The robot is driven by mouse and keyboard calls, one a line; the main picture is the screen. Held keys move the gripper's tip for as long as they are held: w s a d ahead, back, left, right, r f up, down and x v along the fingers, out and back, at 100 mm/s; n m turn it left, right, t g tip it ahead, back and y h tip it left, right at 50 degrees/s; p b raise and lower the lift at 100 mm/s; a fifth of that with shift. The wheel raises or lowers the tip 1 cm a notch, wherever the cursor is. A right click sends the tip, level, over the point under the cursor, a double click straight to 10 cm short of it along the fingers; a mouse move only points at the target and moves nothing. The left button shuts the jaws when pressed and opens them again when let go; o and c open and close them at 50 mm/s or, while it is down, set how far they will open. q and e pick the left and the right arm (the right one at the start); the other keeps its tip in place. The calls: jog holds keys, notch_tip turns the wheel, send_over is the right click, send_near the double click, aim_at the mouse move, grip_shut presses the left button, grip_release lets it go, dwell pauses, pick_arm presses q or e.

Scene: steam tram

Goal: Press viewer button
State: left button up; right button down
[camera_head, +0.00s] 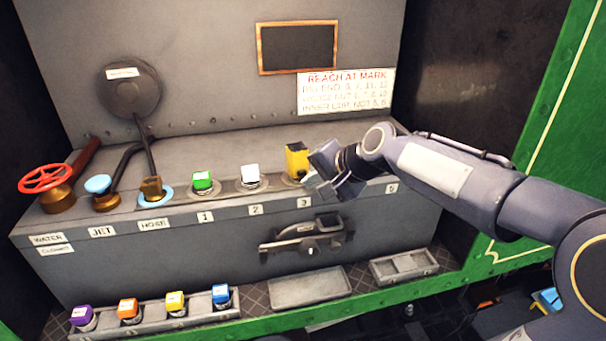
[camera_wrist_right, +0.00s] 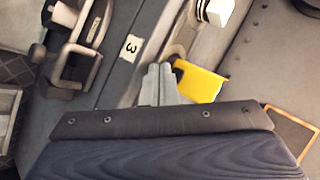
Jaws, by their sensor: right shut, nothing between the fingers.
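No part carries a readable "viewer" label, so I cannot tell for certain which is the viewer button. A yellow block (camera_head: 297,160) stands on the grey bench above label 3; it also shows in the wrist view (camera_wrist_right: 200,82). My right gripper (camera_head: 314,184) is shut and empty, just right of the yellow block. In the wrist view its closed fingers (camera_wrist_right: 159,82) are beside the yellow block; whether they touch is unclear. A dark fixture (camera_head: 300,238) with a small pale knob is on the bench front below label 3. My left gripper is not in view.
A green-topped button (camera_head: 203,180) and a white-topped button (camera_head: 251,173) stand left of the yellow block. A red wheel (camera_head: 46,178), a blue-topped jet handle (camera_head: 98,184) and a hose lever (camera_head: 150,185) are farther left. Several coloured buttons stand in a tray (camera_head: 150,331) below.

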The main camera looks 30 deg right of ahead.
jog(key=shift+w, duration=0.35)
jog(key=shift+w+p, duration=0.35)
jog(key=shift+w, duration=0.1)
dwell(0.5)
jog(key=shift+s, duration=0.1)
jog(key=shift+s+b, duration=0.4)
jog(key=shift+s, duration=0.4)
jog(key=shift+s, duration=0.1)
jog(key=shift+s, duration=0.3)
jog(key=s+b, duration=0.1)
jog(key=s, duration=0.4)
jog(key=shift+s+a+b, duration=0.1)
jog(key=shift+a+b, duration=0.1)
jog(key=shift+b, duration=0.2)
